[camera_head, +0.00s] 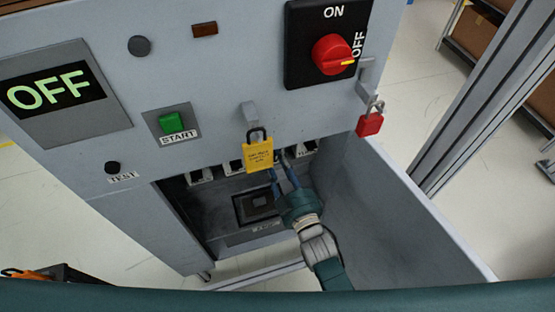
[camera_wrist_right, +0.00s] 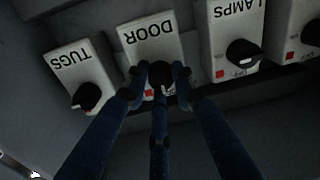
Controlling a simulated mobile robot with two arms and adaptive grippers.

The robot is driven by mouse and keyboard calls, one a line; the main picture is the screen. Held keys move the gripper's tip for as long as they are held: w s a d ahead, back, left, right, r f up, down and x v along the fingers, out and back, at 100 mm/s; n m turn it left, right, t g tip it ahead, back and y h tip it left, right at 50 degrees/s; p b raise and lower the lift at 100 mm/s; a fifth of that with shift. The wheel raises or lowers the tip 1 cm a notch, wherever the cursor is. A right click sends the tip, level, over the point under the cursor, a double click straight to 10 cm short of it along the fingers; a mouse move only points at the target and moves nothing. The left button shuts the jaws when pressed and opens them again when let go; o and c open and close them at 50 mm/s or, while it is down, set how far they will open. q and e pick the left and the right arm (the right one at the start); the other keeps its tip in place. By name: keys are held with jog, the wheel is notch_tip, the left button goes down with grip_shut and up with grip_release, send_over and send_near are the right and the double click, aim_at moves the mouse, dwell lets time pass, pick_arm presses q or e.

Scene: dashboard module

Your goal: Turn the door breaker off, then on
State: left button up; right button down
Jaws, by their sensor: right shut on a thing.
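The door breaker (camera_wrist_right: 153,40) is a pale box labelled DOOR, upside down in the right wrist view, with a black knob (camera_wrist_right: 160,74). My right gripper (camera_wrist_right: 160,80) has its dark fingers closed around that knob, hiding much of it and its setting. In the head view my right gripper (camera_head: 283,178) reaches into the open compartment below the panel, where the breakers are partly hidden behind the yellow padlock and the fingers. My left gripper is not in view.
Beside the door breaker are the TUGS breaker (camera_wrist_right: 78,78) and the LAMPS breaker (camera_wrist_right: 235,40). A yellow padlock (camera_head: 259,155) hangs in front of the row. The open door (camera_head: 400,205) stands to the right. The panel has a red rotary switch (camera_head: 332,54), an OFF display (camera_head: 50,92) and a red padlock (camera_head: 370,124).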

jog(key=shift+s+f+m, duration=0.15)
jog(key=shift+f+m, duration=0.25)
jog(key=m, duration=0.3)
jog(key=shift+f, duration=0.15)
jog(key=m, duration=0.9)
jog(key=m+b, duration=0.1)
jog(key=m, duration=0.4)
jog(key=shift+s+a+t, duration=0.15)
jog(key=shift+a+t, duration=0.15)
jog(key=shift+a, duration=0.1)
jog(key=shift+m+h, duration=0.3)
jog(key=shift+h, duration=0.1)
jog(key=c, duration=1.5)
grip_release()
jog(key=shift+o, duration=0.3)
jog(key=shift+r, duration=0.35)
